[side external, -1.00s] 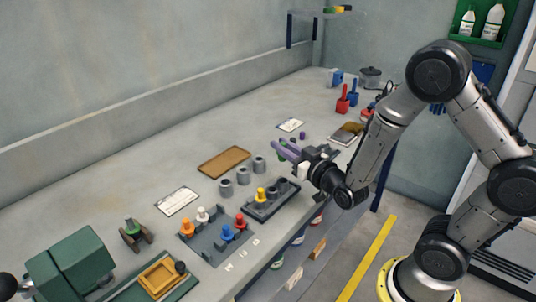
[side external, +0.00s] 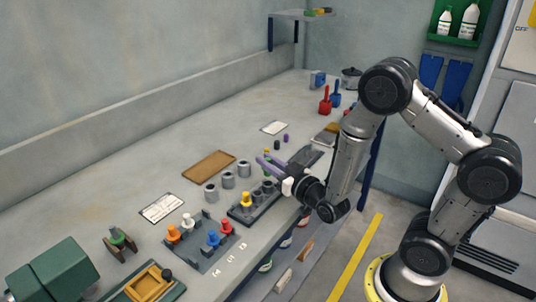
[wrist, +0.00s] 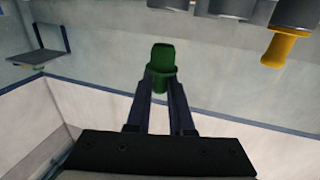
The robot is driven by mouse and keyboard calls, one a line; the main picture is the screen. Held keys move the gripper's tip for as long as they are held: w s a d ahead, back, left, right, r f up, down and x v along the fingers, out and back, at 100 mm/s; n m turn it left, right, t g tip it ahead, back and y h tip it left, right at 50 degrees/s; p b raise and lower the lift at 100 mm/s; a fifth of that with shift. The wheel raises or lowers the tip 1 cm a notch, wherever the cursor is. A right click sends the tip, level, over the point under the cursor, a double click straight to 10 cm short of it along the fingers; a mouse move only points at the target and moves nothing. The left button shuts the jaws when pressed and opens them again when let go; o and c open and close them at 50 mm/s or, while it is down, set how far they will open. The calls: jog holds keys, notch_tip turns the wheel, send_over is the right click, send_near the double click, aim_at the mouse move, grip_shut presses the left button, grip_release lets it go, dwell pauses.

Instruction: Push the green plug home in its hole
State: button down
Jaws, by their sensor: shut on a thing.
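My gripper (wrist: 162,75) is shut on the green plug (wrist: 162,54), which stands out beyond the fingertips in the wrist view. In the side external view my gripper (side external: 269,164) has purple fingers and is in the air by the far end of a dark rack (side external: 238,216). A little green of the plug shows behind the fingers there. The rack holds a yellow plug (side external: 247,199), also seen in the wrist view (wrist: 286,46), and dark round sockets (side external: 267,186) beside it. The green plug appears apart from the rack. I cannot tell which hole is its own.
Several grey cylinders (side external: 228,180) stand behind the rack. A second rack (side external: 203,257) holds orange, white, blue and red plugs. A brown tray (side external: 208,167) and white card (side external: 161,208) lie on the bench. A green-topped stand (side external: 117,240) is at left.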

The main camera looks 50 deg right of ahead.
aim_at(268, 175)
jog(key=shift+f, duration=0.85)
jog(key=shift+f, duration=1.35)
dwell(1.0)
jog(key=shift+f, duration=0.35)
jog(key=shift+r, duration=1.35)
jog(key=shift+f, duration=1.3)
dwell(0.8)
jog(key=c, duration=0.7)
grip_release()
jog(key=shift+c, duration=0.2)
